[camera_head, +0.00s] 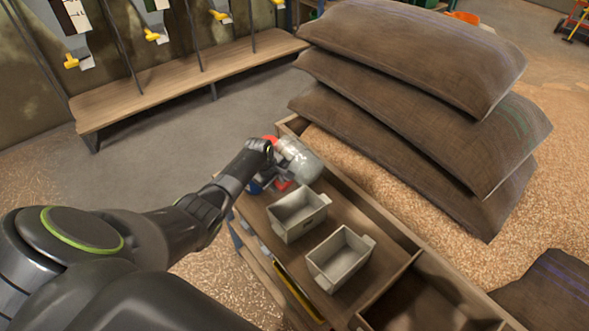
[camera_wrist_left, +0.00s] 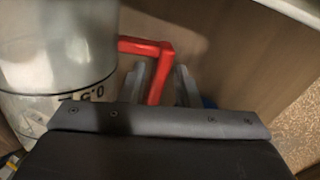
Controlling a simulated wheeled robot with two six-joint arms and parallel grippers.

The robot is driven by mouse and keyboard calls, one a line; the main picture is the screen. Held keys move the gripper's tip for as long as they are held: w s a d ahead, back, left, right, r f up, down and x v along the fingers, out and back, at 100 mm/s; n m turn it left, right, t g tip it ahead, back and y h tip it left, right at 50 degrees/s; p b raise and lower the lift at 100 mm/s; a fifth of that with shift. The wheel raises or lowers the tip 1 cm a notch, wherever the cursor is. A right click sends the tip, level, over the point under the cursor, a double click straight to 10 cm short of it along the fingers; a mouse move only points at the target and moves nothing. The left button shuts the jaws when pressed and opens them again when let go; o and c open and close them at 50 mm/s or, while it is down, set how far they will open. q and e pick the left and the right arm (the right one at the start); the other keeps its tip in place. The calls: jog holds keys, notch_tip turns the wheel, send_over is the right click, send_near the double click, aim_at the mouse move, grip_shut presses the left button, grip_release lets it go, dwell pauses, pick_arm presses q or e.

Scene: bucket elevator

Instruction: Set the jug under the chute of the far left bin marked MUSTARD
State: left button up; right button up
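The jug (camera_head: 300,158) is a clear grey vessel with a red handle, at the back end of a wooden tray-topped cart. In the left wrist view the jug (camera_wrist_left: 55,50) fills the left side, with dark markings on its lower band. Its red handle (camera_wrist_left: 160,75) comes down between the fingers of my left gripper (camera_wrist_left: 160,85), which look apart with small gaps beside the handle. In the head view my left gripper (camera_head: 272,158) is at the jug's handle side. The leftmost visible bin chute (camera_head: 75,50) has a yellow lever; its label is unreadable. My right gripper is out of view.
Two grey metal boxes (camera_head: 298,212) (camera_head: 340,258) stand on the cart (camera_head: 385,285) in front of the jug. Stacked brown sacks (camera_head: 420,90) rise to the right. A wooden bench (camera_head: 190,80) runs below the chutes, with open grey floor between it and the cart.

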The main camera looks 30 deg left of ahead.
pick_arm(q)
jog(key=shift+c, duration=0.3)
grip_shut()
jog(key=shift+s, duration=0.1)
notch_tip(320, 180, up, 10)
jog(key=p, duration=0.2)
jog(key=shift+r, duration=0.2)
